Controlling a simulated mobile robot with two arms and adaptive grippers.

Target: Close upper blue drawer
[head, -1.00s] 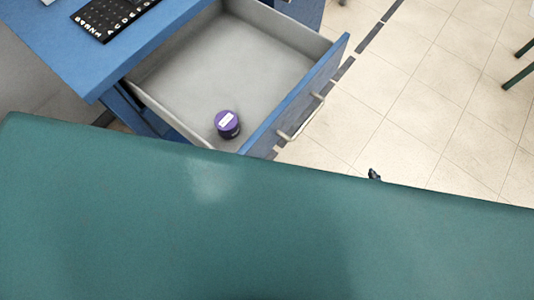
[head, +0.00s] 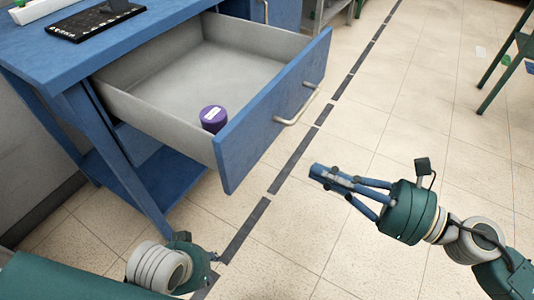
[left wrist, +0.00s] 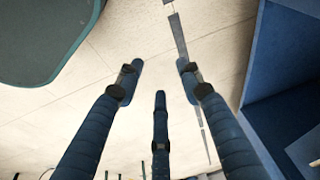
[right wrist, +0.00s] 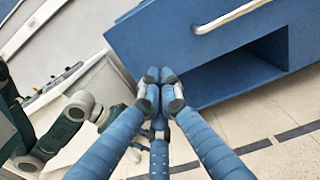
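The upper blue drawer (head: 262,120) is pulled far out from the blue desk (head: 45,50). It has a grey inside and a metal bar handle (head: 298,106) on its front. My right gripper (head: 318,173) is in front of the drawer front, lower right of the handle and apart from it. Its fingers are together and hold nothing; in the right wrist view (right wrist: 160,75) they overlap a blue front with a handle (right wrist: 235,15). My left gripper (left wrist: 160,75) is open and empty, fingers spread over the floor; in the head view it is mostly hidden behind its wrist.
A purple canister (head: 213,118) stands inside the drawer near its front. A black keyboard (head: 95,22) lies on the desk top. Tiled floor with a dark stripe is clear right of the drawer. A green-framed chair or table (head: 505,65) stands at the far right.

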